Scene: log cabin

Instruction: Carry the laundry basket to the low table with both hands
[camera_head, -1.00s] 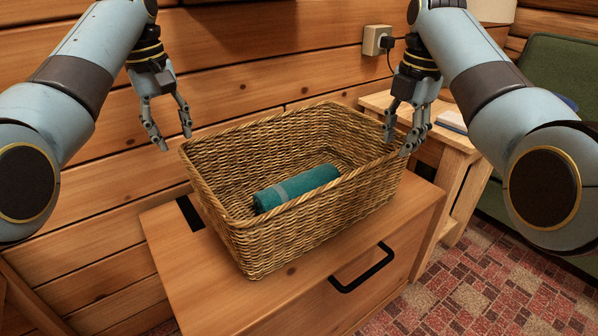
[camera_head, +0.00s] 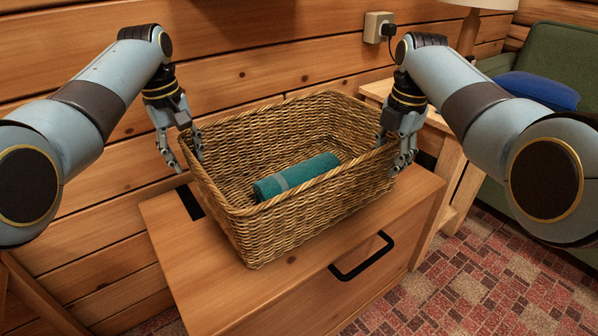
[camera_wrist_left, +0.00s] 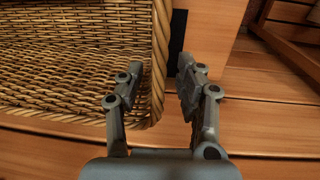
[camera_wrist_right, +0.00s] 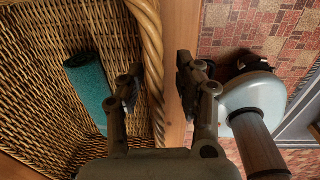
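The wicker laundry basket (camera_head: 300,222) stands upright on a wooden drawer chest (camera_head: 172,236). A rolled teal towel (camera_head: 298,177) with a grey band lies inside it. My left gripper (camera_head: 182,158) is open at the basket's left rim, one finger inside and one outside; the left wrist view shows the rim (camera_wrist_left: 161,60) between the fingers. My right gripper (camera_head: 394,152) is open at the right rim in the same way; the right wrist view shows that rim (camera_wrist_right: 152,62) between its fingers. Neither gripper is closed on the rim. I cannot pick out the low table for certain.
A wooden side table (camera_head: 375,90) with a lamp (camera_head: 470,30) stands behind right. A green sofa (camera_head: 550,50) with a blue cushion (camera_head: 538,90) is at the right. The log wall (camera_head: 240,60) with an outlet (camera_head: 377,27) is close behind. Red patterned carpet (camera_head: 480,265) lies clear in front right.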

